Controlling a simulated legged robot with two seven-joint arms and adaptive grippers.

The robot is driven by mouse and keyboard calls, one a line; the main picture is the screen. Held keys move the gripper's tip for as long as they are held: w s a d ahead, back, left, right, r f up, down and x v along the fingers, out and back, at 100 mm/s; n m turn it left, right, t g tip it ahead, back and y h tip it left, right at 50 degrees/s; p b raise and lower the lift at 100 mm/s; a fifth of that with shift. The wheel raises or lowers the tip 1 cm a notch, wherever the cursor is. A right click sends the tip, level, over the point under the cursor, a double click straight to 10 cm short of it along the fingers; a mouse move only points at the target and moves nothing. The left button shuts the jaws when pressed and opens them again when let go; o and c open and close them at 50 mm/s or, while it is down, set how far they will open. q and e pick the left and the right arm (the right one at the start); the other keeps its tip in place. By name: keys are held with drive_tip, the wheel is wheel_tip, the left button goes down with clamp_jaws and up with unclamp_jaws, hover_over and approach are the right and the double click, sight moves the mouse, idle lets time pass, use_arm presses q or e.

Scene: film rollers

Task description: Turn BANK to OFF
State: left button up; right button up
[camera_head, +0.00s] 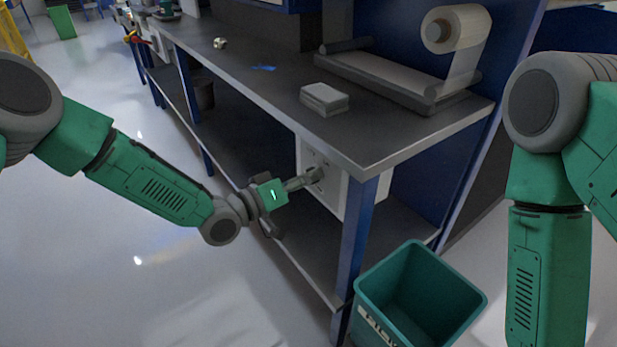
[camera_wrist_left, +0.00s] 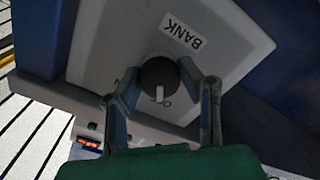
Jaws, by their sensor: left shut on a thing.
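A light grey switch box (camera_head: 335,192) is mounted under the bench top, at the near end. In the left wrist view, the box (camera_wrist_left: 105,40) carries a white label reading BANK (camera_wrist_left: 184,31) and a round dark knob (camera_wrist_left: 158,72). The knob's pale pointer mark faces the bottom of that view, near partly hidden lettering. My left gripper (camera_head: 314,177) reaches the box front. In the left wrist view its two fingers (camera_wrist_left: 160,80) are shut on the knob from both sides. My right arm shows at the right, but its gripper is out of frame.
The dark workbench (camera_head: 270,85) holds a grey block (camera_head: 325,98) and a film roll (camera_head: 455,30) on a stand. A blue leg (camera_head: 355,245) stands beside the box. A green bin (camera_head: 375,285) sits on the floor in front. Open floor lies left.

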use_arm(q)
drive_tip(key=shift+w+a+r, duration=0.15)
drive_tip(key=shift+w+r, duration=0.05)
drive_tip(key=shift+w, duration=0.1)
drive_tip(key=o, duration=1.1)
drive_tip(key=shift+c, duration=0.2)
drive_tip(key=shift+o, duration=0.3)
drive_tip(key=shift+s+f, duration=0.1)
drive_tip(key=shift+f, duration=0.1)
drive_tip(key=v, duration=1.2)
drive_tip(key=shift+f, duration=0.1)
